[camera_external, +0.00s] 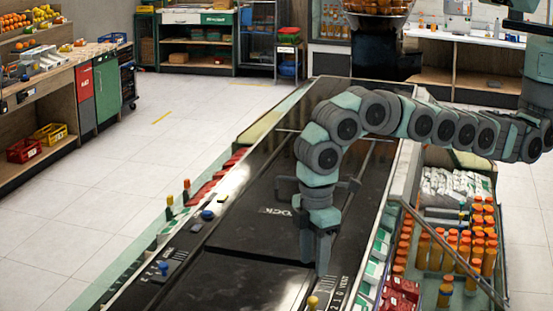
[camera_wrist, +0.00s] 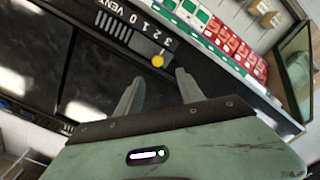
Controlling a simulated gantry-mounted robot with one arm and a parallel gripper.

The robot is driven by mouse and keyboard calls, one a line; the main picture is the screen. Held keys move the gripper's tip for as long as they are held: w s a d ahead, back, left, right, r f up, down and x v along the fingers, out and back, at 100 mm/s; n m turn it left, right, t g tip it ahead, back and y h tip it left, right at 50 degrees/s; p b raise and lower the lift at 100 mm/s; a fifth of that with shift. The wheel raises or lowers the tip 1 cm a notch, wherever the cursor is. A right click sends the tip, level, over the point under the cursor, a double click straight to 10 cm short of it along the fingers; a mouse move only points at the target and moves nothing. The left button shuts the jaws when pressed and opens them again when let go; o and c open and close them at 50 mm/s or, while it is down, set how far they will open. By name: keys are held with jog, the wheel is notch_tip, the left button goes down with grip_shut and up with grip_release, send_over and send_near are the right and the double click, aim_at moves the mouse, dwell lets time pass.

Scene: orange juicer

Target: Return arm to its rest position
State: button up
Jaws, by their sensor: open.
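My arm, green and dark grey, reaches in from the right in the external view and bends down over the black counter (camera_external: 245,225). My gripper (camera_external: 322,268) points down, close to the yellow knob (camera_external: 313,302) near the counter's right edge. In the wrist view my gripper (camera_wrist: 158,92) shows two grey fingers spread apart with nothing between them. The yellow knob (camera_wrist: 157,61) sits just beyond the fingertips, beside the slider panel marked 3 2 1 0 VENT (camera_wrist: 135,30). I see no contact between the fingers and the knob.
Orange-capped bottles (camera_external: 470,250) stand in a bin right of the counter. Red and green packs (camera_external: 400,290) line its right edge. Small levers and a blue knob (camera_external: 207,215) lie along the left side. Open tiled floor (camera_external: 110,195) extends to the left.

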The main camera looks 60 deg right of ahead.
jog(key=shift+r, duration=0.5)
jog(key=shift+r+p, duration=0.1)
jog(key=shift+p, duration=0.2)
